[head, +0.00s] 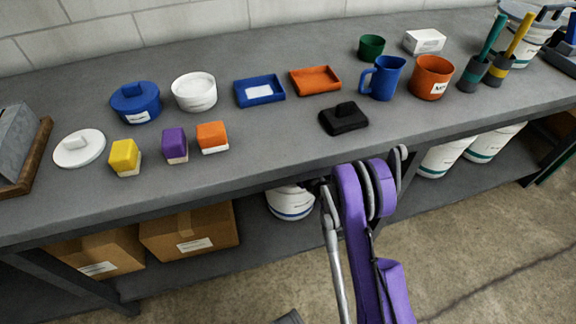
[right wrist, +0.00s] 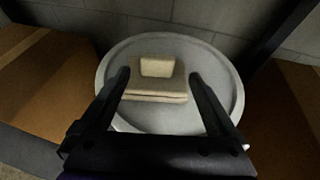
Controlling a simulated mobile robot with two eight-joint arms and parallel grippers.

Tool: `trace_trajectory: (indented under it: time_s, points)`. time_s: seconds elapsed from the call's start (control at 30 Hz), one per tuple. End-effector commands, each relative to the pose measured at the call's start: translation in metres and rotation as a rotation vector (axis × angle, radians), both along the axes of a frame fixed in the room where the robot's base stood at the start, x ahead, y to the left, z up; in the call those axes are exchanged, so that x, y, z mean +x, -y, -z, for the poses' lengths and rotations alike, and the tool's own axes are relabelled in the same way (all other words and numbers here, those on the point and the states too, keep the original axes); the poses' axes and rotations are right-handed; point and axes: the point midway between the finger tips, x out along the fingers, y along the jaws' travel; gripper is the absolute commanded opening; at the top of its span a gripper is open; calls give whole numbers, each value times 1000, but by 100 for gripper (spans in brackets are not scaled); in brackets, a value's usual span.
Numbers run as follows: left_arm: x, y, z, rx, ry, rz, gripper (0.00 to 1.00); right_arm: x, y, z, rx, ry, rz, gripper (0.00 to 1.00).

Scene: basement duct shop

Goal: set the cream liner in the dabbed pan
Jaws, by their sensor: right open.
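The cream liner (right wrist: 155,88), a flat square piece with a raised grip block, lies on a round pale lid (right wrist: 160,121) in the right wrist view. My right gripper (right wrist: 158,77) is open, its fingers on either side of the liner in the picture; I cannot tell whether they touch it. In the head view, my purple right arm reaches below the bench front and hides the gripper and liner. On the bench, a blue pan (head: 259,101) has a white patch on its floor. An orange pan (head: 315,80) beside it shows no patch. My left gripper is out of view.
A black piece with a knob (head: 343,118) lies in front of the pans. A blue mug (head: 386,78) and orange pot (head: 432,77) stand right; colored blocks and a white lid (head: 79,148) lie left. Cardboard boxes (head: 189,230) and a white bucket (head: 291,203) are below.

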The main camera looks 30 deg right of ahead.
Motion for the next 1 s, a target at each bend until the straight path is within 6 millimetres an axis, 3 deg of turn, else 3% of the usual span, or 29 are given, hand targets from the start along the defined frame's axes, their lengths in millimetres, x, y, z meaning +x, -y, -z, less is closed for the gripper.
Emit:
trace_trajectory:
  time_s: [0.4,0.7,1.0]
  points:
    - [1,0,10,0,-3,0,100,45,-2,23,-1,-1,-2,95]
    - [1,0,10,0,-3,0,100,49,-1,24,-2,-1,-1,95]
    - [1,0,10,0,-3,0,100,49,-1,24,-3,-1,-1,41]
